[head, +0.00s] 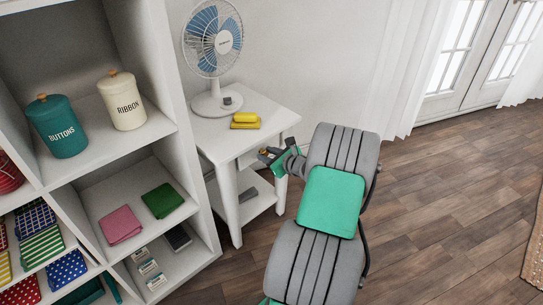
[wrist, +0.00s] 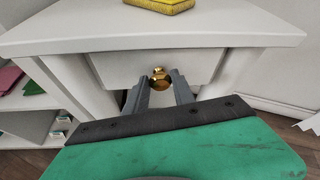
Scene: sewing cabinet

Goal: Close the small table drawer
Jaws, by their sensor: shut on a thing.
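The small white table (head: 238,133) stands against the wall, right of the shelf unit. Its drawer front (wrist: 112,67) is under the tabletop in the wrist view, with a round brass knob (wrist: 160,74) at its middle. My gripper (wrist: 159,84) is shut on the knob, one grey finger on each side. In the head view my gripper (head: 269,154) is at the table's near right side, and the arm hides part of the drawer. How far the drawer stands out is hard to tell.
A fan (head: 212,45) and a yellow item (head: 245,120) are on the tabletop. The shelf unit (head: 187,150) stands close on the left, with tins and folded cloths. The wooden floor (head: 440,165) on the right is clear.

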